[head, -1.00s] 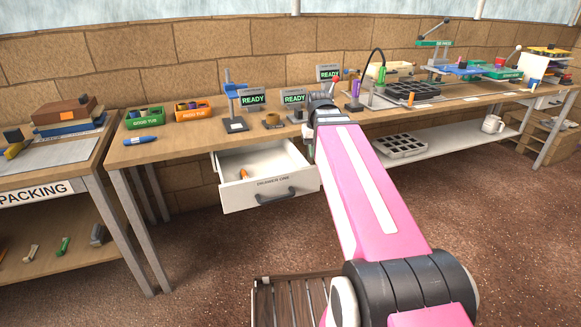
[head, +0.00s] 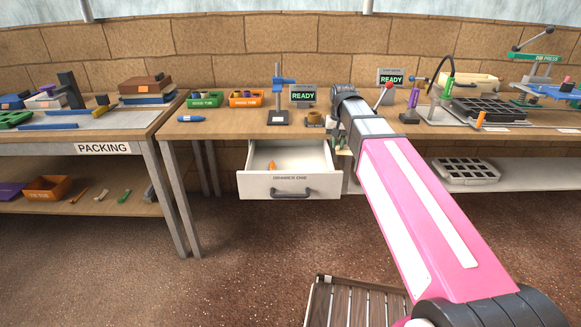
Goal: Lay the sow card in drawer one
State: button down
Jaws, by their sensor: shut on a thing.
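Drawer one (head: 322,186) hangs open under the bench, white with a dark handle. A small orange thing (head: 271,166) lies inside it. My gripper (head: 341,145) is at the drawer's right edge, just in front of the bench edge, mostly hidden by my grey wrist. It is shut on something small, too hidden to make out. I cannot pick out the sow card for certain in this view.
A green tub (head: 207,100) and an orange tub (head: 246,99) stand on the bench (head: 225,128) above the drawer, near a blue-topped stand (head: 279,100) and a READY display (head: 303,95). The packing table (head: 110,133) is at left. A slatted wooden thing (head: 355,303) stands low in front.

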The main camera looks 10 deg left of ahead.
send_over(294, 166)
jog(key=s, duration=0.2)
jog(key=s+a+n, duration=0.1)
jog(key=s+a, duration=0.2)
jog(key=a, duration=0.7)
jog(key=d+f, duration=0.2)
jog(key=d, duration=0.1)
jog(key=d+f, duration=0.2)
jog(key=d, duration=0.2)
jog(key=w+d+f, duration=0.1)
jog(key=d+f, duration=0.2)
jog(key=shift+d+f, duration=0.1)
jog(key=shift+d, duration=0.3)
jog(key=shift+d+f, duration=0.1)
jog(key=shift+f, duration=1.95)
jog(key=shift+f, duration=0.15)
jog(key=c, duration=1.1)
grip_release()
